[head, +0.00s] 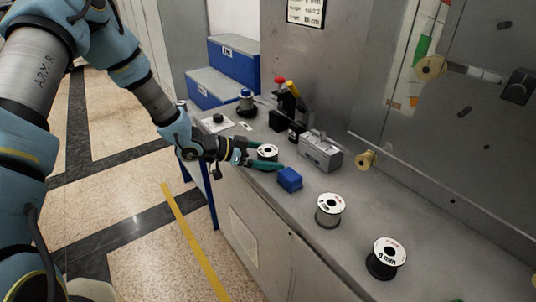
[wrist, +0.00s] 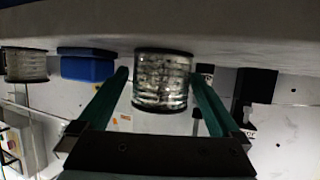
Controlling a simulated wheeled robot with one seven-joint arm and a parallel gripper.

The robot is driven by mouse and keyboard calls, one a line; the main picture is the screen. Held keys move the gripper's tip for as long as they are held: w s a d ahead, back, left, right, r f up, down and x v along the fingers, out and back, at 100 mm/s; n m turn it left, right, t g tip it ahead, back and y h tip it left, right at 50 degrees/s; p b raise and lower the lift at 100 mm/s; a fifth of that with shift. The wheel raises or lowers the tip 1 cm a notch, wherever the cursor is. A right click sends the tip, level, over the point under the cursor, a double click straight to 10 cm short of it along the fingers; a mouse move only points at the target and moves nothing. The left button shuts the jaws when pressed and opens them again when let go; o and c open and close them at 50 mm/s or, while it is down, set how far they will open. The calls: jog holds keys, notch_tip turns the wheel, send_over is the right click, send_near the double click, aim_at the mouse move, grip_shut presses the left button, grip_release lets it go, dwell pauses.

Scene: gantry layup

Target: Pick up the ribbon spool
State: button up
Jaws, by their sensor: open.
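A spool with a white top flange (head: 267,150) stands upright on the grey counter, between the fingers of my gripper (head: 266,158). In the wrist view, which is upside down, this spool (wrist: 163,80) has a clear or silvery wound body and dark rims. The green fingers of my gripper (wrist: 161,76) are open, one on each side of it. Contact with its sides cannot be made out. Two similar spools stand farther along the counter, one in the middle (head: 329,209) and one darker at the front right (head: 385,258). Which is the ribbon spool I cannot read from the labels.
A blue block (head: 289,179) sits close to the right of the gripped-around spool. A grey metal box (head: 321,151) stands behind it, with dark bottles with red and yellow tops (head: 284,95) further back. The counter (head: 349,246) is clear between the two nearer spools.

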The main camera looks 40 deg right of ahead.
jog(key=shift+p+x, duration=0.3)
jog(key=shift+x, duration=1.1)
jog(key=shift+w, duration=0.1)
jog(key=shift+c, duration=0.2)
grip_shut()
jog(key=shift+r, duration=0.1)
